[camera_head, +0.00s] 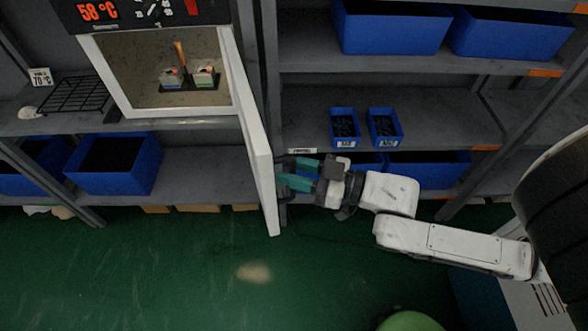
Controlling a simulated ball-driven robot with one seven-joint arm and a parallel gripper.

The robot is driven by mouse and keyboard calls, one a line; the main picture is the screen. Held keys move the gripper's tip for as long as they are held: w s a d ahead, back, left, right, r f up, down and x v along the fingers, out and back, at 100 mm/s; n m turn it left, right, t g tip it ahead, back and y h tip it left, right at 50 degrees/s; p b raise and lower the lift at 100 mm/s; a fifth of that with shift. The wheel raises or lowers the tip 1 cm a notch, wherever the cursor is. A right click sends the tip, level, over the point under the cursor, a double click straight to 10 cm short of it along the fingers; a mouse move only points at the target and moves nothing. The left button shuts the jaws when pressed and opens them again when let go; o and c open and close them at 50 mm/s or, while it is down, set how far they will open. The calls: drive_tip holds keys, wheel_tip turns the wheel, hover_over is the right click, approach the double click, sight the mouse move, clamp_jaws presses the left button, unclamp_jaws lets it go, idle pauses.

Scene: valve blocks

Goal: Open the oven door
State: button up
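The oven (180,112) is at the upper left, with a white frame and a dark panel (140,14) above reading 58 °C. Its door (254,135) stands swung wide open on the right side, seen nearly edge-on. Inside the oven, two small valve blocks (172,77) (205,76) sit on a dark plate. My gripper (284,172) has teal fingers and is just right of the door, with its fingertips pointing left at the door's outer face. The two fingers are spread apart. Whether they touch the door or a handle there is hidden.
Blue bins (115,166) (390,28) fill shelves on both sides. Two small blue boxes (344,128) (384,127) stand on the middle shelf behind my gripper. A black wire rack (75,94) lies left of the oven. The green floor (190,270) in front is mostly clear.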

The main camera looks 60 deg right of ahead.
drive_tip(key=shift+s, duration=0.15)
drive_tip(key=v, duration=1)
drive_tip(key=shift+s, duration=0.25)
drive_tip(key=shift+f, duration=0.1)
drive_tip(key=w+a+f+m+g+h, duration=0.1)
drive_tip(key=w+f+m+g+h, duration=0.15)
drive_tip(key=f, duration=0.45)
drive_tip(key=w+a+f+m+g+h, duration=0.1)
drive_tip(key=w+f+g+h, duration=0.1)
drive_tip(key=f+g+h, duration=0.3)
drive_tip(key=s+a+f+g+y, duration=0.3)
drive_tip(key=s+a+f+g, duration=0.1)
drive_tip(key=a+g, duration=0.3)
drive_tip(key=shift+a+f+g, duration=0.15)
drive_tip(key=shift+f+g, duration=0.15)
drive_tip(key=shift+g, duration=0.75)
